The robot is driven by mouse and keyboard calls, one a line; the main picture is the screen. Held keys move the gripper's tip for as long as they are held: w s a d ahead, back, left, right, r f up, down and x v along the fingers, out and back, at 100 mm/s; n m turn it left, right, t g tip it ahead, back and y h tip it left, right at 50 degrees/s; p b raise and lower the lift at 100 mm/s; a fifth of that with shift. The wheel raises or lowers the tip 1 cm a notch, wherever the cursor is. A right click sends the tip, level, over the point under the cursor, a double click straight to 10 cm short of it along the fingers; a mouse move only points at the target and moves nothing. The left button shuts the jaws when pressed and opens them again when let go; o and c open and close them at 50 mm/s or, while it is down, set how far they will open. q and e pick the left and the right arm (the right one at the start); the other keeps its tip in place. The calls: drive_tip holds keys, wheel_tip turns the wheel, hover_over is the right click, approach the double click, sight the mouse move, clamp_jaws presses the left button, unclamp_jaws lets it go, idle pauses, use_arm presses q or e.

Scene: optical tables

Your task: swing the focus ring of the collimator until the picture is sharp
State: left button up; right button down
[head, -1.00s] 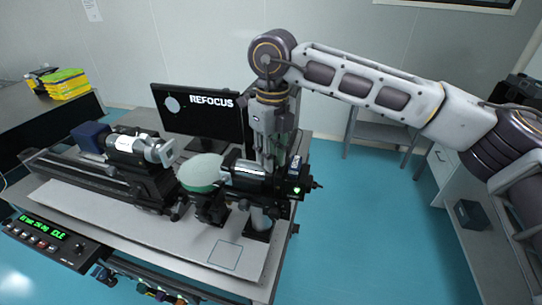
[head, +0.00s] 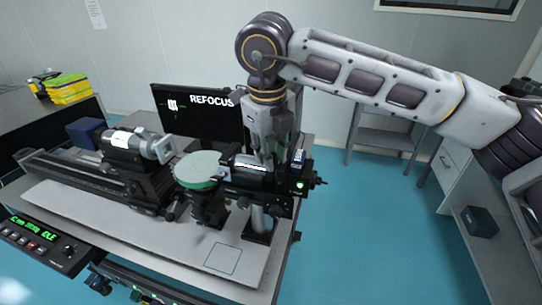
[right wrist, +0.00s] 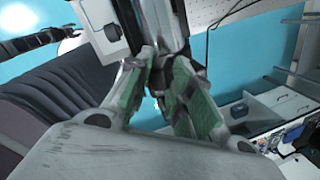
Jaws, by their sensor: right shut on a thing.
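The collimator (head: 246,166) is a dark barrel with a pale band, mounted on a post at the right end of the optical bench. My right gripper (head: 267,158) comes down on it from above, its fingers closed at the focus ring, which they mostly hide. In the right wrist view the gripper (right wrist: 160,95) shows green-padded fingers around a dark part; the contact is hard to make out. The monitor (head: 198,121) behind reads REFOCUS and shows a small white pattern at its left with fairly distinct edges. My left gripper is out of view.
A round green-rimmed plate (head: 197,184) stands left of the collimator. A grey cylindrical instrument (head: 133,143) sits on the black rail further left. A control box (head: 38,240) with green text is at the front left.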

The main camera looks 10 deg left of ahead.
drive_tip(key=shift+s, duration=0.1)
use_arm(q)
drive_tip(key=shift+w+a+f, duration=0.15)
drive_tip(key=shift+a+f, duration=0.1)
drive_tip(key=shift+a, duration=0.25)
use_arm(e)
drive_tip(key=c, duration=1.3)
unclamp_jaws()
drive_tip(key=shift+o, duration=0.3)
drive_tip(key=shift+r, duration=0.1)
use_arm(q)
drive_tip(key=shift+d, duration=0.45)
use_arm(e)
wheel_tip(320, 180, up, 12)
drive_tip(key=s, duration=0.2)
drive_tip(key=shift+s+f, duration=0.2)
drive_tip(key=shift+s, duration=0.05)
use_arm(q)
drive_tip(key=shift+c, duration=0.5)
use_arm(e)
drive_tip(key=shift+a, duration=0.1)
